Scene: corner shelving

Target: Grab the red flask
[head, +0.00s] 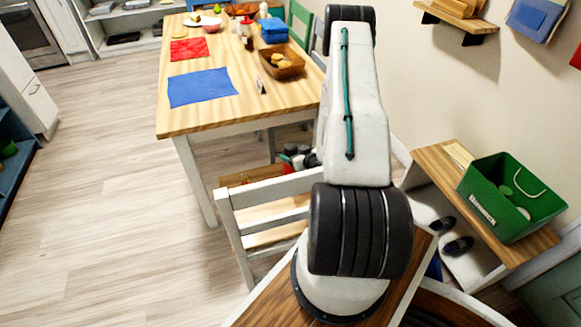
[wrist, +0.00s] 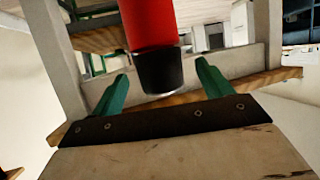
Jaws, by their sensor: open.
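The red flask (wrist: 150,25) is in the wrist view, with a red body and a black end that points towards my gripper. Its upper part is cut off by the frame's top edge. My gripper (wrist: 161,71) is open, with one green finger to each side of the flask's black end. A gap shows between the flask and each finger. In the head view my arm hides most of the gripper. A small patch of red beside the arm, near the chair, may be the flask, but it is too small to tell.
A white chair (head: 232,228) with a wooden seat stands beside my arm. The wooden table (head: 190,122) behind it holds a blue cloth (head: 202,87), a red cloth (head: 188,49) and a basket (head: 265,66). A green bin (head: 488,210) stands at right. Floor at left is clear.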

